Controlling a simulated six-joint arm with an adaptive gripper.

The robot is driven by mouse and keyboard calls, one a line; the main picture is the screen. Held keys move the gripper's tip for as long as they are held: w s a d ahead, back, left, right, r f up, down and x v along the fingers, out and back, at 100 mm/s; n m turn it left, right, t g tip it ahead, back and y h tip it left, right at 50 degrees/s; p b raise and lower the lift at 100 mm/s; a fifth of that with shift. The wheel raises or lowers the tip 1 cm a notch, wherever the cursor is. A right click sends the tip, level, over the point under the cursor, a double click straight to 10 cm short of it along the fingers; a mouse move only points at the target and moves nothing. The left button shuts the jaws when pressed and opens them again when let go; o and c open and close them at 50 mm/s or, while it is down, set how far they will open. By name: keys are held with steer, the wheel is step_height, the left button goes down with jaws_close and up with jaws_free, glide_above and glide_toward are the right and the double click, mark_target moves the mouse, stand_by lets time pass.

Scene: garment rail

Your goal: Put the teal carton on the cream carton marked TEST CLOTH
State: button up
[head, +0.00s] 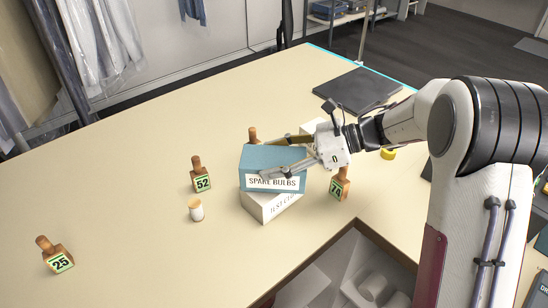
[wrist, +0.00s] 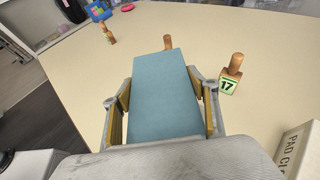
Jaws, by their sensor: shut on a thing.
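The teal carton is turned slightly relative to the cream one. It appears to sit on the cream top, but I cannot tell whether it bears fully on it. My gripper (head: 266,157) is shut on the teal carton, one finger along each long side. In the wrist view the teal carton (wrist: 163,90) fills the space between the fingers (wrist: 165,100); the cream carton is hidden there.
Wooden-handled numbered stamps stand close by: 52 (head: 200,176), 74 (head: 339,186), 17 (wrist: 230,78), and 25 (head: 55,255) farther left. Another pale carton (wrist: 303,150) is beside my gripper. The table's left side is mostly clear.

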steer(key=shift+f, duration=0.1)
steer(key=o, duration=1.2)
steer(key=shift+o, duration=0.2)
steer(key=v, duration=1.2)
